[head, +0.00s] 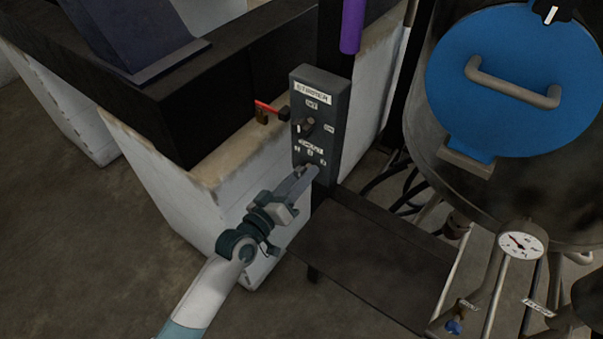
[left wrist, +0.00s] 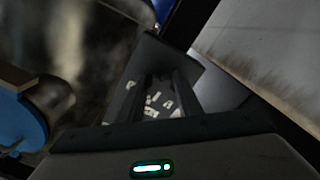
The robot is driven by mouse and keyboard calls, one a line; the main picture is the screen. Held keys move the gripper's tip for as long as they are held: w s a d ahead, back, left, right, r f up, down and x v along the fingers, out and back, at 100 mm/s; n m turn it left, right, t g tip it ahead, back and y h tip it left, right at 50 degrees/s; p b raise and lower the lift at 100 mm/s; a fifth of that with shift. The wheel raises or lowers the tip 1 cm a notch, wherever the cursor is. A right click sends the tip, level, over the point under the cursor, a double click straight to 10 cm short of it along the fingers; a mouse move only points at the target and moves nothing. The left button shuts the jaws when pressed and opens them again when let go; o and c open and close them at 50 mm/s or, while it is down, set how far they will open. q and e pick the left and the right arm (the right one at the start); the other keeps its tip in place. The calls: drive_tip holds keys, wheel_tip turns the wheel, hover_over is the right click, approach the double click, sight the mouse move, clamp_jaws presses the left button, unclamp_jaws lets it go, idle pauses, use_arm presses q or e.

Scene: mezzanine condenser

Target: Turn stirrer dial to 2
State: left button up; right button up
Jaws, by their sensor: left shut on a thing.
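The dark grey stirrer control box (head: 339,122) stands upright on a post in the middle of the head view, with a "STIRRER" label at its top. An upper knob (head: 303,127) sits beside off/on labels. Below it is a row of small white number labels (head: 309,154). My left gripper (head: 311,171) reaches the lower part of the box and is shut on the stirrer dial there. The fingers hide the dial, so its pointer setting cannot be read. In the left wrist view, the fingers (left wrist: 160,82) meet the box face beside the white number marks (left wrist: 150,100). My right gripper is out of view.
A big vessel with a blue hatch (head: 500,85) and a pressure gauge (head: 520,244) stands at the right. A pale block wall (head: 190,200) is close left of the arm. A red lever (head: 267,107) is left of the box. A dark platform (head: 375,260) lies below.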

use_arm(q)
drive_tip(key=shift+n, duration=0.6)
drive_tip(key=o, duration=1)
drive_tip(key=shift+o, duration=0.2)
drive_tip(key=b+v, duration=0.4)
drive_tip(key=v, duration=1.3)
drive_tip(key=shift+s+a+b, duration=0.15)
drive_tip(key=shift+b, duration=0.2)
